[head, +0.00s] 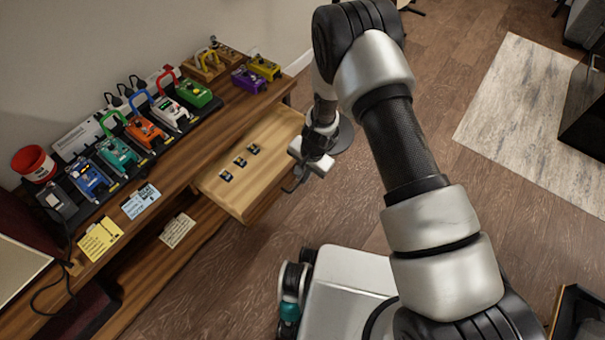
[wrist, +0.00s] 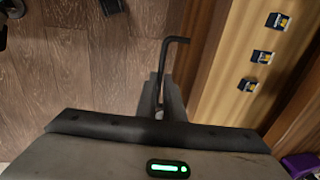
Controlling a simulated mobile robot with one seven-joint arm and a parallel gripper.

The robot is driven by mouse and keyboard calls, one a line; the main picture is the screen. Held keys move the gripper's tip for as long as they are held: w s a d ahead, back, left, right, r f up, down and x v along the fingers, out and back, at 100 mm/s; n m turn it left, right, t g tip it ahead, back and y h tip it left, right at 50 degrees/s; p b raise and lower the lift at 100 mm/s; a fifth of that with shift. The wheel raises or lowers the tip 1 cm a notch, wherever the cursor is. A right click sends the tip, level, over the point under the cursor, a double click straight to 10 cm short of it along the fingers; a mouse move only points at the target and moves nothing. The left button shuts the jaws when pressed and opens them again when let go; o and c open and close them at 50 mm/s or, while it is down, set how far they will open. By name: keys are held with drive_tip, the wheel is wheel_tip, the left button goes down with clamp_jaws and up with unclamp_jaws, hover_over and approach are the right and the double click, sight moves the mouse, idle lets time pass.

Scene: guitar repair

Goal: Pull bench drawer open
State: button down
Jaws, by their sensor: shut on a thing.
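The bench drawer (head: 228,197) is pulled out from under the workbench, with its light wooden inside showing in the head view. It also shows along the right of the wrist view (wrist: 222,95). My gripper (head: 303,172) is at the drawer's front, outside it. In the wrist view my gripper (wrist: 160,106) is shut on the drawer handle (wrist: 165,62), a dark bar whose far end bends right toward the drawer front. The fingertips are partly hidden by the gripper body. Three small dark items (head: 239,161) lie in a row in the drawer.
The workbench top (head: 225,100) holds several coloured pedals (head: 146,132), a red cup (head: 34,163) and paper notes (head: 100,240). A lower shelf (head: 150,285) runs below. Open wooden floor (head: 340,215) lies in front of the drawer, with a pale rug (head: 535,120) farther right.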

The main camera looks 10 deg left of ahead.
drive_tip(key=shift+w, duration=0.1)
drive_tip(key=c, duration=1.9)
unclamp_jaws()
drive_tip(key=d+r+p, duration=0.1)
drive_tip(key=r+p, duration=0.1)
drive_tip(key=r, duration=0.6)
drive_tip(key=s+d+r+p, duration=0.1)
drive_tip(key=d+r+p, duration=0.1)
drive_tip(key=r, duration=0.7)
drive_tip(key=shift+s+p, duration=0.15)
drive_tip(key=shift+p, duration=0.25)
drive_tip(key=shift+r, duration=0.1)
